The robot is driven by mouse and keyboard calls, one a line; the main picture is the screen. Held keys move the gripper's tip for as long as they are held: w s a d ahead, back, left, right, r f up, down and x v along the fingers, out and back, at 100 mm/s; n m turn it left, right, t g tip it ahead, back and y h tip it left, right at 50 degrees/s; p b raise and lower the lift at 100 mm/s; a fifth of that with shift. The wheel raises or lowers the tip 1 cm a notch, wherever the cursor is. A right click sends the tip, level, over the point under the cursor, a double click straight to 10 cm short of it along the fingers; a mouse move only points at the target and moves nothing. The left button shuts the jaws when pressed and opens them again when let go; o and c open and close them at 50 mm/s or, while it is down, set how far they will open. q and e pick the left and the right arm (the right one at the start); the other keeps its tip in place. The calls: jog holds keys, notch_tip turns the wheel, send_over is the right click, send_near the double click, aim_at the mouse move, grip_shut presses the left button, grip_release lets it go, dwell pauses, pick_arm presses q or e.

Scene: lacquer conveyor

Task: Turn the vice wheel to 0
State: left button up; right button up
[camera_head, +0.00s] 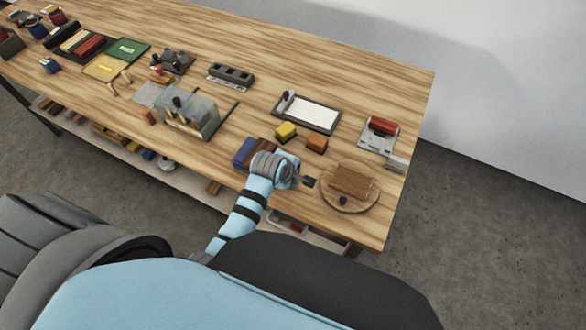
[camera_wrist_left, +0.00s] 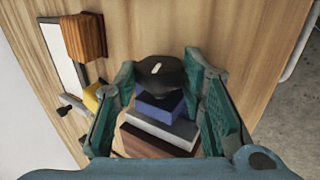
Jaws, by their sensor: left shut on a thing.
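The vice wheel (camera_wrist_left: 160,72) is a dark round knob with a white mark on its face, in the left wrist view. Behind it in that view are a blue block (camera_wrist_left: 158,106), a grey bar (camera_wrist_left: 163,132) and a brown part. My left gripper (camera_head: 301,180) is low over the front of the table in the head view. In the left wrist view its teal fingers (camera_wrist_left: 158,80) stand on both sides of the wheel, shut on it. In the head view the arm and gripper largely hide the wheel. No number scale is readable. My right gripper is not in view.
A round wooden board (camera_head: 329,202) with a brown block stands right of my gripper. A yellow block (camera_head: 286,131) and an orange block (camera_head: 317,143) lie behind it. A clipboard (camera_head: 312,113) and a red-topped tool (camera_head: 382,126) are further back.

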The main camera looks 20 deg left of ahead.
pick_arm(q)
jog(key=shift+f+t, duration=0.1)
jog(key=shift+t, duration=0.4)
jog(key=o, duration=1.1)
jog(key=shift+o, duration=0.2)
